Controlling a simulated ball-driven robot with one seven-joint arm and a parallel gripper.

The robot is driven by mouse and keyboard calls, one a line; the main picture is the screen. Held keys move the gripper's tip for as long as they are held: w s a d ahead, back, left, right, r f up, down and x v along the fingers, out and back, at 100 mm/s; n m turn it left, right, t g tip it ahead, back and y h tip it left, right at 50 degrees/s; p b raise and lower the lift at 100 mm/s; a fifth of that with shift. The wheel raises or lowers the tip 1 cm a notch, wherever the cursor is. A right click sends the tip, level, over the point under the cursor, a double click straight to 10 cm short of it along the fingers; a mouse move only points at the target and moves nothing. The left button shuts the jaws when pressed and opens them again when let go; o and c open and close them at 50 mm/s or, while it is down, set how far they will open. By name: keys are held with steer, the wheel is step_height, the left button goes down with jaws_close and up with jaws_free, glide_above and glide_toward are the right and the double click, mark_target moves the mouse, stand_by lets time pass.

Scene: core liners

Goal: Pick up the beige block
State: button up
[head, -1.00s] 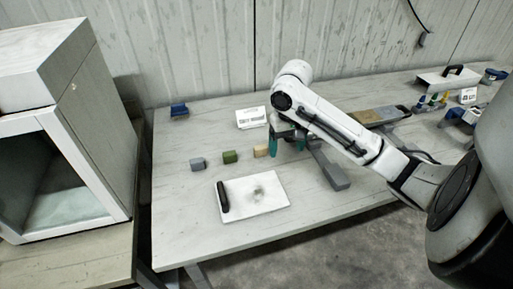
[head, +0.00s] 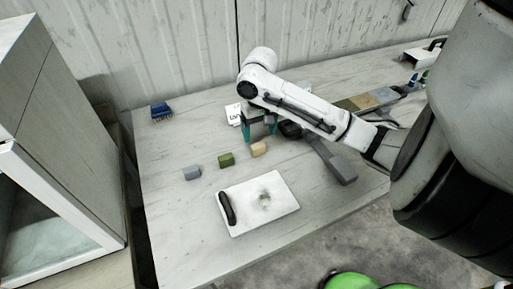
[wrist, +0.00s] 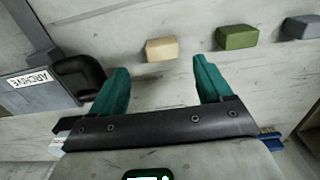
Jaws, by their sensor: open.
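The beige block (head: 259,149) is a small block on the pale table, at the right end of a short row of blocks. In the wrist view it (wrist: 161,49) lies just past the fingertips, roughly centred between them. My gripper (head: 259,131) has teal fingers and is behind the block in the head view. In the wrist view my gripper (wrist: 160,66) is open with nothing between its fingers, and I see no contact with the block. The gripper's height above the table is hard to tell.
A green block (head: 226,160) and a grey block (head: 192,173) stand left of the beige one. A white board (head: 285,192) with a black handle lies in front. A dark grey bar with an ARCHIVE label (wrist: 30,80) is beside my gripper. A blue object (head: 161,111) sits at back left.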

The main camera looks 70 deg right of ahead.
mark_target(258, 145)
steer(key=shift+w+a+f+p, duration=0.1)
steer(key=shift+f+p, duration=0.35)
steer(key=shift+f, duration=3.15)
steer(key=c, duration=1)
